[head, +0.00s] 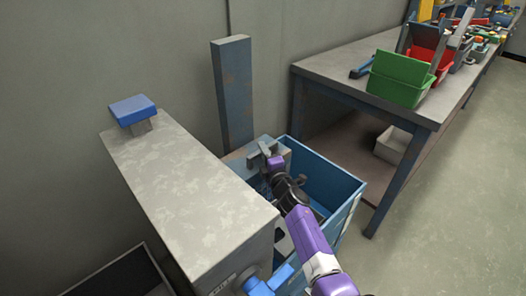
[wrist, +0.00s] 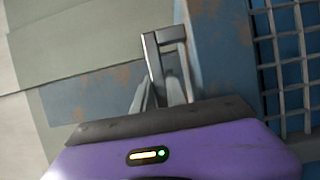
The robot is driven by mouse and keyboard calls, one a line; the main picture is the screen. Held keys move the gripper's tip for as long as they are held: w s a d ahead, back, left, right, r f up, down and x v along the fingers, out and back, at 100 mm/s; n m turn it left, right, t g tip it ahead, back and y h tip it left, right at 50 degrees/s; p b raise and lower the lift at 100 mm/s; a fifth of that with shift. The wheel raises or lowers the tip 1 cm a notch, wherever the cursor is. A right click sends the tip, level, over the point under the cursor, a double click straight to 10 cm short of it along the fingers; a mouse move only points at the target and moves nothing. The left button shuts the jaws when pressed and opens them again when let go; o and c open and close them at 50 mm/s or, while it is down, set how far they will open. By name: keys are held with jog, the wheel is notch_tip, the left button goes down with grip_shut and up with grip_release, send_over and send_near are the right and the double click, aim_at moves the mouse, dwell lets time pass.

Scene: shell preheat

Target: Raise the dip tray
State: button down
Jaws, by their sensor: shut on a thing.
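The dip tray shows in the wrist view as a grey wire grid (wrist: 290,70) at the right edge, beside a worn blue metal plate (wrist: 225,60). A grey metal handle (wrist: 152,62) stands by the plate. My gripper (wrist: 165,90) is shut on this handle. In the head view my gripper (head: 270,160) is at the handle, at the back left corner of a blue tank (head: 335,180). My purple and black arm hides most of the tank's inside, so the tray's height in it is hard to tell.
A workbench (head: 345,70) with a green bin (head: 398,78) stands at right; floor (head: 440,220) is clear there.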

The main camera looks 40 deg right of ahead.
dwell(0.6)
notch_tip(320, 180, up, 26)
jog(key=p, duration=2.4)
jog(key=shift+f, duration=0.15)
jog(key=shift+w, duration=0.1)
jog(key=c, duration=1.5)
grip_release()
jog(key=shift+o, duration=0.7)
jog(key=shift+f, duration=0.1)
jog(key=p+v, duration=0.2)
jog(key=v, duration=0.6)
